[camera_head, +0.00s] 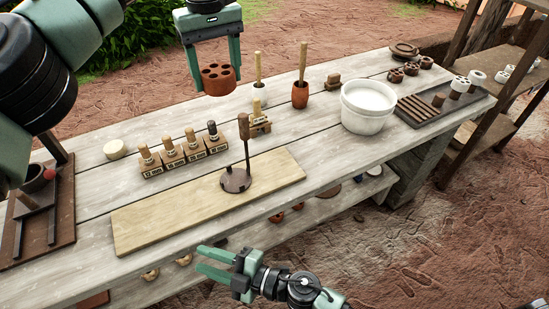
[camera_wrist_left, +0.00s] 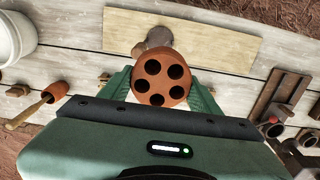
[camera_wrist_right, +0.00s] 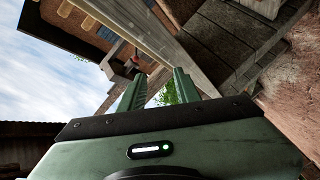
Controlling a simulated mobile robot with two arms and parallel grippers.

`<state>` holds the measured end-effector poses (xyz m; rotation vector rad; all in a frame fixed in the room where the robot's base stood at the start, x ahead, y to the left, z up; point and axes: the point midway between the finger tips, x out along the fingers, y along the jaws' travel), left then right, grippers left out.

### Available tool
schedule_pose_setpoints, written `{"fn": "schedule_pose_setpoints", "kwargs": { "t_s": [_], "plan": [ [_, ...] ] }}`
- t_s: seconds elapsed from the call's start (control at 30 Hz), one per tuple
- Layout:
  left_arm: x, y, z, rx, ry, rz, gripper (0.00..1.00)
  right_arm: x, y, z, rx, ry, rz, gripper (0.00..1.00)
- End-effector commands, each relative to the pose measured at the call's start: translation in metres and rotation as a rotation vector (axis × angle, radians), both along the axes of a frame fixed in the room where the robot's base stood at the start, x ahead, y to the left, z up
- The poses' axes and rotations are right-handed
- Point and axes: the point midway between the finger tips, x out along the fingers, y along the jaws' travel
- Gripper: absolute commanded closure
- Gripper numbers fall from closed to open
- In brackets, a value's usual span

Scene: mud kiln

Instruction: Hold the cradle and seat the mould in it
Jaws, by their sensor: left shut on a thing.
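The mould, a reddish-brown clay cylinder with several round holes in its top (camera_head: 217,80), is between the fingers of my left gripper (camera_head: 212,86), held above the far side of the table. It also shows in the left wrist view (camera_wrist_left: 162,70). What looks like the cradle, a dark round base with an upright wooden-ended handle (camera_head: 236,181), stands on the pale board, apart from both grippers; the left wrist view shows it partly hidden behind the mould. My right gripper (camera_head: 217,263) is open and empty in front of the table's near edge, left of and nearer than the cradle.
The pale board (camera_head: 150,218) is otherwise bare. Stamps in labelled blocks (camera_head: 183,156) stand behind it. A red pot with a wooden tool (camera_head: 300,95) and a white bucket (camera_head: 368,106) stand to the right. A dark tray (camera_head: 462,108) lies at the far right.

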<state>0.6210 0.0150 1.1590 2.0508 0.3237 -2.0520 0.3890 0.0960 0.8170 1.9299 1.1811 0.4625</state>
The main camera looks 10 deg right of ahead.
Motion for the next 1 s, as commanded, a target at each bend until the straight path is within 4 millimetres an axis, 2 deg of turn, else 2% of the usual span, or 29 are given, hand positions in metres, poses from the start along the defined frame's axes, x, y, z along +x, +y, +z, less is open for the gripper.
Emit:
{"fn": "schedule_pose_setpoints", "kwargs": {
  "t_s": [0.03, 0.17, 0.3, 0.4, 0.5, 0.6, 0.73, 0.87, 1.0],
  "plan": [
    [0.0, 0.0, 0.0, -0.001, -0.001, 0.0, 0.9, 0.021, -0.02, 0.008, 0.028, 0.047, -0.027, 0.67],
    [0.0, 0.0, 0.0, -0.001, -0.001, 0.0, 0.9, 0.07, -0.067, 0.031, 0.165, 0.235, -0.119, 0.67],
    [0.0, 0.0, 0.001, -0.001, -0.001, 0.0, 0.9, 0.117, -0.117, 0.063, 0.332, 0.415, -0.209, 0.67],
    [0.0, 0.0, 0.001, -0.001, -0.001, 0.0, 0.9, 0.143, -0.146, 0.086, 0.444, 0.516, -0.252, 0.67],
    [0.0, 0.0, 0.0, -0.001, -0.001, 0.0, 0.9, 0.16, -0.167, 0.105, 0.534, 0.59, -0.28, 0.67],
    [0.0, 0.0, 0.0, -0.001, -0.001, 0.0, 0.9, 0.17, -0.18, 0.118, 0.594, 0.637, -0.293, 0.67],
    [0.0, 0.0, 0.0, -0.001, -0.001, 0.0, 0.9, 0.178, -0.185, 0.125, 0.632, 0.666, -0.301, 0.67],
    [0.0, 0.0, 0.0, -0.001, -0.001, 0.0, 0.9, 0.188, -0.177, 0.127, 0.638, 0.67, -0.3, 0.67],
    [0.0, 0.0, 0.0, -0.001, -0.001, 0.0, 0.9, 0.206, -0.159, 0.127, 0.638, 0.669, -0.299, 0.67]
  ]
}}
